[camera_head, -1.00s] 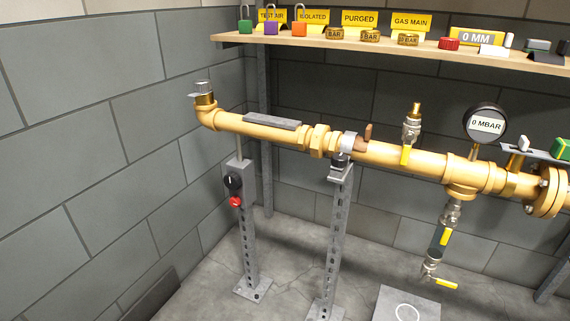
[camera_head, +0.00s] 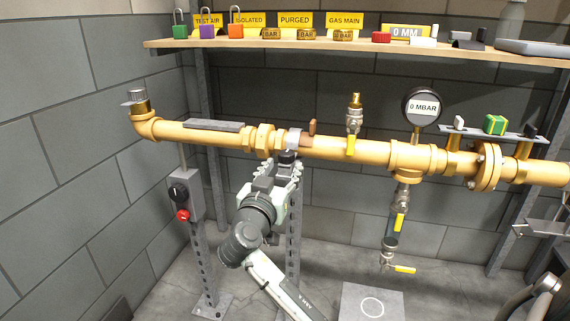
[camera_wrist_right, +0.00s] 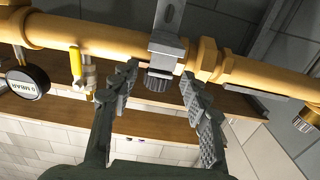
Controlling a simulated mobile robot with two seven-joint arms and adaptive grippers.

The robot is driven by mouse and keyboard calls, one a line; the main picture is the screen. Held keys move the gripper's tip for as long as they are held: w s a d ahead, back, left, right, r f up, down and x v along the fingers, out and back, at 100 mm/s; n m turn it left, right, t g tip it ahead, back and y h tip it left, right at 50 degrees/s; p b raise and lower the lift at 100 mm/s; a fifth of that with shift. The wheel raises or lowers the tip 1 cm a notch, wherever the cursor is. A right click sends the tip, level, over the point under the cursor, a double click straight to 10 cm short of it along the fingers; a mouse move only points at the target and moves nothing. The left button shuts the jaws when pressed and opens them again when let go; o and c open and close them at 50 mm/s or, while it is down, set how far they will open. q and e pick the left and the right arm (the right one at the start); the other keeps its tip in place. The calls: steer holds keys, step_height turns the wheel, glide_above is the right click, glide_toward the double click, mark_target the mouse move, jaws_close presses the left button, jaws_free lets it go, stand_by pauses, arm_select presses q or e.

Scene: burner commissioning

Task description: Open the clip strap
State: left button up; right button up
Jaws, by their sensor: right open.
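The clip strap (camera_head: 294,138) is a grey metal band around the yellow pipe (camera_head: 345,148), above a slotted support post. In the right wrist view the strap (camera_wrist_right: 167,48) shows as a grey bracket across the pipe, with a dark ridged knob (camera_wrist_right: 158,82) beside it. My right gripper (camera_head: 280,168) is just below the pipe at the strap and partly hides the post top. In the wrist view its open fingers (camera_wrist_right: 160,76) stand either side of the knob, apart from it, with nothing held. My left gripper is not in view.
A control box (camera_head: 180,193) with a red button is at left. A shelf (camera_head: 350,49) with padlocks and signs runs above.

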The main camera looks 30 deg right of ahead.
mark_target(292, 143)
steer(key=shift+x, duration=1.45)
jaws_close()
